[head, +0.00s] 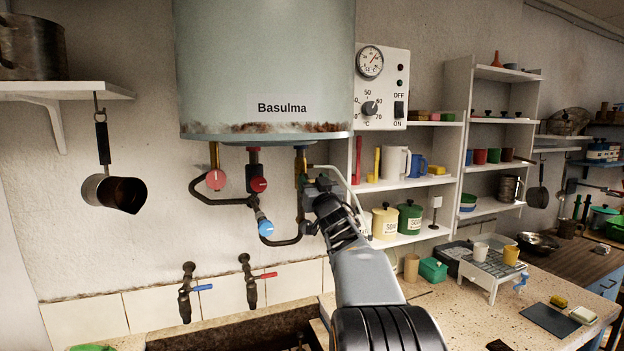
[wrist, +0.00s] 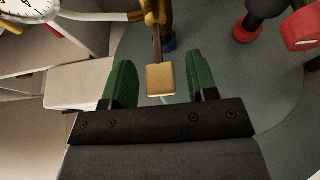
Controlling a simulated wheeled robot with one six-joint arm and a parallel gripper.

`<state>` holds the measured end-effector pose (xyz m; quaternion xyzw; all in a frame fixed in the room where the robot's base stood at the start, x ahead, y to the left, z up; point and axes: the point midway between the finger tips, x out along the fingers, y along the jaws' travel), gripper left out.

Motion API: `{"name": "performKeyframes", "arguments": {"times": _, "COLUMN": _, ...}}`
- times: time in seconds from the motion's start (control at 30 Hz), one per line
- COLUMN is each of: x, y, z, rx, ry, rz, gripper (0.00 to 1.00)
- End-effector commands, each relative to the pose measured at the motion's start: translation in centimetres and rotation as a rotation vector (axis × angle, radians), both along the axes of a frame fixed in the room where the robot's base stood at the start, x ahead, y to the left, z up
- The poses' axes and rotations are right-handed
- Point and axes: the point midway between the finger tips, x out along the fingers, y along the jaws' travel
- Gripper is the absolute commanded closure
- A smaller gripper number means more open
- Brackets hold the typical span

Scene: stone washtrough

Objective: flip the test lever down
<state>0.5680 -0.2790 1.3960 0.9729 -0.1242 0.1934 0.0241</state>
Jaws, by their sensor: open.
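The test lever (wrist: 161,80) is a brass piece with a flat square end, in the middle of the wrist view. It hangs from a brass fitting under the boiler (head: 265,65). My gripper (wrist: 160,72) is open, with one green-padded finger on each side of the lever's square end. A gap shows between the lever and each finger. In the head view my gripper (head: 318,190) is beside the right-hand pipe under the boiler, and the lever is hidden there or too small to tell apart.
Red-knobbed valves (head: 215,179) and a blue knob (head: 265,228) sit on pipes left of my gripper. A thin pale tube (head: 345,180) curves close on its right. The control panel (head: 382,87) is above right. Shelves with mugs and canisters (head: 410,217) stand to the right.

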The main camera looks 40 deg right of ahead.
Motion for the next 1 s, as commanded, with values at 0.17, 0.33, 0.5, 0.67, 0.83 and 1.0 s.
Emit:
{"name": "performKeyframes", "arguments": {"times": 0.17, "x": 0.22, "y": -0.04, "z": 0.09, "rx": 0.0, "ry": 0.0, "rz": 0.0, "gripper": 0.47}}
{"name": "performKeyframes", "arguments": {"times": 0.33, "x": 0.2, "y": -0.03, "z": 0.07, "rx": 0.0, "ry": 0.0, "rz": 0.0, "gripper": 0.48}}
{"name": "performKeyframes", "arguments": {"times": 0.5, "x": 0.18, "y": -0.03, "z": 0.08, "rx": 0.0, "ry": 0.0, "rz": 0.0, "gripper": 0.64}}
{"name": "performKeyframes", "arguments": {"times": 0.67, "x": 0.18, "y": -0.03, "z": 0.08, "rx": 0.0, "ry": 0.0, "rz": 0.0, "gripper": 0.79}}
{"name": "performKeyframes", "arguments": {"times": 0.83, "x": 0.17, "y": -0.03, "z": 0.07, "rx": 0.0, "ry": 0.0, "rz": 0.0, "gripper": 0.96}}
{"name": "performKeyframes", "arguments": {"times": 1.0, "x": 0.17, "y": -0.04, "z": 0.07, "rx": -0.001, "ry": 0.0, "rz": 0.0, "gripper": 1.0}}
